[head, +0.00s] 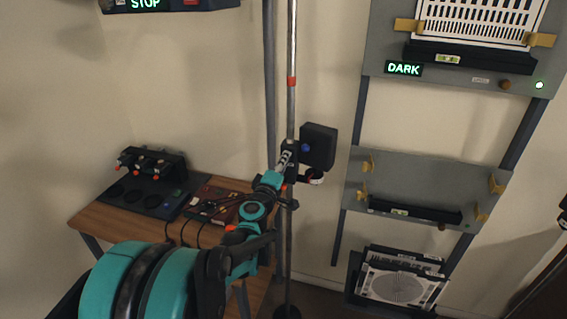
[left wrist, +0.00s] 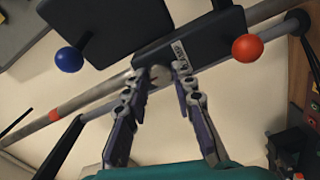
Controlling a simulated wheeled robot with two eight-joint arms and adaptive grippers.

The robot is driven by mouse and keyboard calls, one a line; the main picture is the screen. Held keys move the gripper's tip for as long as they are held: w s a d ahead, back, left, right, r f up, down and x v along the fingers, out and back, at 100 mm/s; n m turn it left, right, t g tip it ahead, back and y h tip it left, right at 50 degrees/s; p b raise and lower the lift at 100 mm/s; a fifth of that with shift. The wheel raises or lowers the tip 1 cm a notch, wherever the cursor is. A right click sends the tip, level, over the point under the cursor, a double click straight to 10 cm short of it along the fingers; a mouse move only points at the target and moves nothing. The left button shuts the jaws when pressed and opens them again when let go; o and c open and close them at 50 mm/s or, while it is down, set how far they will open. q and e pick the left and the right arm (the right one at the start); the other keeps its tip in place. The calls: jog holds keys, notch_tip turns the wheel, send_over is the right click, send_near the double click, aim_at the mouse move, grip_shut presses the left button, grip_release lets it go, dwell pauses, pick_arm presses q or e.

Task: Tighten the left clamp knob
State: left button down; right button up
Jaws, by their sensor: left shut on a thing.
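A black clamp (head: 292,149) sits on the upright metal pole (head: 291,52). In the left wrist view the clamp block (left wrist: 195,38) has a blue ball knob (left wrist: 69,59) at left and a red ball knob (left wrist: 248,48) at right. A small round grey knob (left wrist: 160,76) on the clamp shows between my fingertips. My left gripper (head: 284,160) reaches the clamp from the front left. In the left wrist view its two fingers (left wrist: 161,74) stand on either side of the grey knob and are shut on it. The fingers partly hide the knob. My right gripper is not in view.
A dark box (head: 319,146) is beside the clamp. A wooden table (head: 88,222) at left holds a black stand (head: 152,165) and a red case (head: 218,197). Grey panels (head: 430,168) hang at right, one with a DARK sign (head: 403,69).

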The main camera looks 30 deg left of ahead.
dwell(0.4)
pick_arm(q)
jog(key=c, duration=1.3)
grip_release()
jog(key=shift+o, duration=0.2)
jog(key=v, duration=1.2)
